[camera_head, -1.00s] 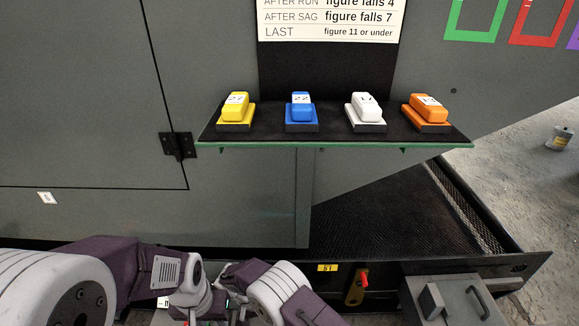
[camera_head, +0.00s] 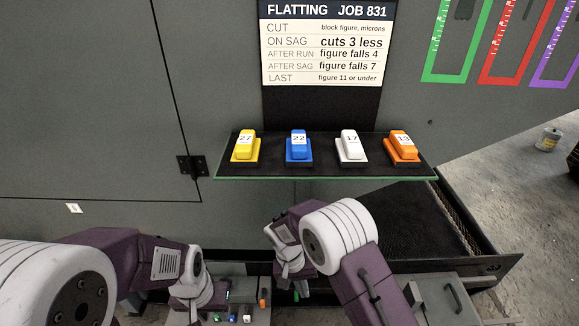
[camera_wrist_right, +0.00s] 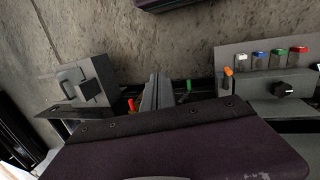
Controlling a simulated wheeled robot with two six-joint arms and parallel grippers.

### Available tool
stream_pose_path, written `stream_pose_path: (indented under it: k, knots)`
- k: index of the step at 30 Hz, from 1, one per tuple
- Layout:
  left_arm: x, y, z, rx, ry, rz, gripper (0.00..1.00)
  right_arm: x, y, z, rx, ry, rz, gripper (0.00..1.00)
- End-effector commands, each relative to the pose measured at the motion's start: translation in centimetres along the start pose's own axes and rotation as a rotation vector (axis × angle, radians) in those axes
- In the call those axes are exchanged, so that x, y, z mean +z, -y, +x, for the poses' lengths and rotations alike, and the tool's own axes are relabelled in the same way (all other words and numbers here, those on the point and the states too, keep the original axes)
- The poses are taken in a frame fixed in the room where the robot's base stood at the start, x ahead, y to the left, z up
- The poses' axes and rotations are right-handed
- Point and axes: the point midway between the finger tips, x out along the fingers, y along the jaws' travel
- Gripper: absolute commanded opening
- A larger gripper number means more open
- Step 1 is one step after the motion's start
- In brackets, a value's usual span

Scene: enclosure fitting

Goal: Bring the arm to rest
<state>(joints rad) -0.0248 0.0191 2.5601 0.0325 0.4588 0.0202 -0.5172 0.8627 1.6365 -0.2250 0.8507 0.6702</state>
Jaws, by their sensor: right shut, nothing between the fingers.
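My right arm comes in from the lower right of the head view and bends over, with its gripper (camera_head: 301,289) pointing down below the shelf. In the right wrist view that gripper (camera_wrist_right: 157,90) is shut with nothing in it. My left arm comes in from the left, and its gripper (camera_head: 191,312) points down beside a small control panel near the bottom edge. Its fingertips are too small and hidden to judge. Both grippers are well apart from the yellow (camera_head: 245,147), blue (camera_head: 298,146), white (camera_head: 350,145) and orange (camera_head: 402,146) blocks.
The blocks, labelled 27, 22, 17 and 13, stand on a black shelf (camera_head: 325,168) with a green edge. A job sign (camera_head: 333,44) hangs above. Colored frames (camera_head: 478,42) are at upper right. A grey box with a handle (camera_wrist_right: 88,90) and a knob panel (camera_wrist_right: 270,90) flank my right gripper.

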Motion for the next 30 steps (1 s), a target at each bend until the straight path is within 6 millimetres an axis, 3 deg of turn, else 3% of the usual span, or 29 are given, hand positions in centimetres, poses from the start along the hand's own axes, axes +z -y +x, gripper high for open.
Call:
stream_pose_path:
  k: [1, 6, 9, 12, 15, 20, 24, 25, 30]
  knots:
    - [-0.5, -0.1, -4.5, 0.000, 0.000, 0.000, 0.36, 0.7, -2.9, -5.6, -0.032, -0.004, 0.009, 0.00]
    - [-1.5, -0.3, -14.1, 0.000, -0.001, 0.000, 0.36, 5.1, -12.1, -18.2, -0.160, -0.048, 0.021, 0.00]
    - [-2.0, -0.4, -18.8, 0.000, -0.001, 0.000, 0.36, 8.4, -16.4, -23.7, -0.214, -0.094, 0.032, 0.00]
    - [-2.3, -0.4, -22.0, 0.000, -0.001, 0.000, 0.36, 11.4, -19.4, -27.2, -0.244, -0.138, 0.044, 0.00]
    - [-2.5, -0.5, -23.7, 0.000, 0.000, 0.000, 0.36, 13.4, -20.9, -28.9, -0.257, -0.171, 0.051, 0.00]
    - [-2.5, -0.5, -24.0, 0.000, 0.000, 0.000, 0.36, 14.5, -21.5, -29.1, -0.261, -0.189, 0.050, 0.00]
    - [-2.4, -0.5, -23.7, 0.000, 0.000, 0.000, 0.36, 14.5, -21.4, -28.8, -0.261, -0.188, 0.049, 0.33]
    - [-2.4, -0.5, -23.7, 0.000, 0.000, 0.000, 0.36, 14.5, -21.4, -28.8, -0.261, -0.188, 0.049, 0.38]
    - [-2.4, -0.5, -23.5, 0.000, 0.000, 0.000, 0.36, 14.5, -21.3, -28.6, -0.260, -0.186, 0.044, 0.38]
